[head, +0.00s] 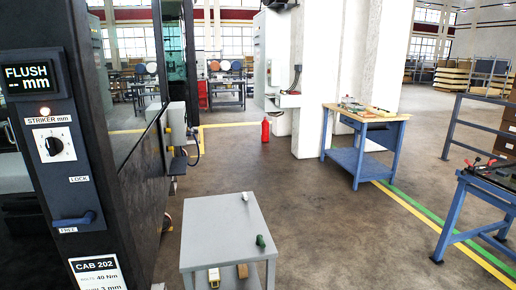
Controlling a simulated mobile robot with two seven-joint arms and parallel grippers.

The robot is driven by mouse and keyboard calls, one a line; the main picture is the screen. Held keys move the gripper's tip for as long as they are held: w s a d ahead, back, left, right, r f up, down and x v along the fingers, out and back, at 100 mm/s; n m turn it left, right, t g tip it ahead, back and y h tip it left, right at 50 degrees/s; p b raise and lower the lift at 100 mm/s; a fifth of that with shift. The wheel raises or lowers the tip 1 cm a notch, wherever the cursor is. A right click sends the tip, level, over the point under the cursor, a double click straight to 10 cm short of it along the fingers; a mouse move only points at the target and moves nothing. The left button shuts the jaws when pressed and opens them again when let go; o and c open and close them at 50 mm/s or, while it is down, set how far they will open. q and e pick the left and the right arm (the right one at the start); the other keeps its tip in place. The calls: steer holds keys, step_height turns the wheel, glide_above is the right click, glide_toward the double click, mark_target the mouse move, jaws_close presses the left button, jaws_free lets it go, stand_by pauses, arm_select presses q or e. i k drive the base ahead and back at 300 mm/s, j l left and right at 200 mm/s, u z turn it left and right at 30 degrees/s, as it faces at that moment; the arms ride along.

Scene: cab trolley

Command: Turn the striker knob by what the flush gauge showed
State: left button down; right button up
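The striker knob (54,146) is a dark round dial on a white scale plate, on the black cab post at the left under a label reading "STRIKER mm". Above it the flush display (27,78) reads "FLUSH -- mm", with dashes instead of a number. A small lamp (45,111) glows between them. A blue lever (73,220) sits lower on the post, between the labels "LOCK" and "FREE", close to "FREE". Neither of my grippers shows in the head view. A flush gauge cannot be made out for certain.
A grey trolley (222,222) stands right of the post. A white-grey item (245,196) and a dark green item (260,241) lie on its top. A blue workbench (365,160), a red extinguisher (265,130) and a blue-framed table (480,200) stand beyond. The floor between is clear.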

mark_target(54, 146)
steer(key=u, duration=1.25)
